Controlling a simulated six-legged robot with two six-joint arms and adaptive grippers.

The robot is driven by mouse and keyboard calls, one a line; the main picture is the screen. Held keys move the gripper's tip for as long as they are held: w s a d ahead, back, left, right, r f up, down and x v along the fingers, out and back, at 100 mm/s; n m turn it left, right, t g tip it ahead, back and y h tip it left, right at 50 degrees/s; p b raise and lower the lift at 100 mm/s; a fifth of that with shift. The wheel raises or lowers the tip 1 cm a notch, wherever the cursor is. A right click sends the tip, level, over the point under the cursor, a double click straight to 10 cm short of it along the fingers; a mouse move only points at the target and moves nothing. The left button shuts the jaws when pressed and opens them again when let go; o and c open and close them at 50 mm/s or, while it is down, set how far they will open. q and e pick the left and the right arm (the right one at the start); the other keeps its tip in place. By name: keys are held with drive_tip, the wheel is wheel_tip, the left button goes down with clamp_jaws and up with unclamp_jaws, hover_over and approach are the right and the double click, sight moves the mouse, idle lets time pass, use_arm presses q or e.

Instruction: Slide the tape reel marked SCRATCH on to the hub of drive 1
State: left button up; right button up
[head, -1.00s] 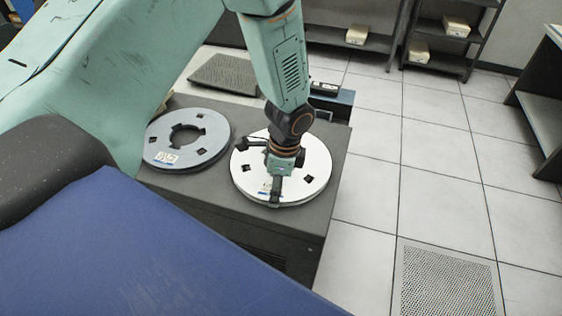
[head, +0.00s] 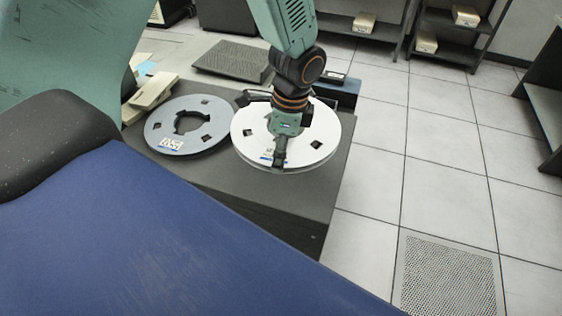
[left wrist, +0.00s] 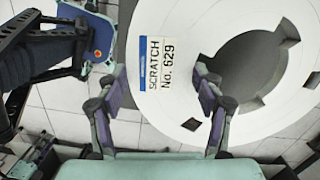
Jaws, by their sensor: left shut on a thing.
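The white tape reel (head: 322,128) is over the top of the low dark cabinet in the head view. In the left wrist view its label reads SCRATCH No. 629 (left wrist: 160,64). My left gripper (head: 280,146) is shut on this reel's flat ring from above. In the wrist view one finger is at the outer rim and the other at the central hole. The reel looks roughly level and seems raised a little; the gap beneath is hard to judge. Drive 1 and its hub are not in view, nor is my right gripper.
A grey reel (head: 211,128) lies flat on the cabinet (head: 300,195), left of the white one. Behind are a perforated dark panel (head: 232,60) and a blue box (head: 340,91). A blue surface (head: 150,230) fills the near left. Tiled floor on the right is open.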

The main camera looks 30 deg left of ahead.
use_arm(q)
drive_tip(key=shift+r, duration=0.95)
drive_tip(key=shift+w+r, duration=0.1)
drive_tip(key=shift+r, duration=0.2)
drive_tip(key=shift+r+p, duration=0.8)
drive_tip(key=shift+p, duration=0.25)
drive_tip(key=shift+r+p, duration=1.25)
drive_tip(key=shift+r, duration=0.35)
drive_tip(key=shift+f, duration=0.1)
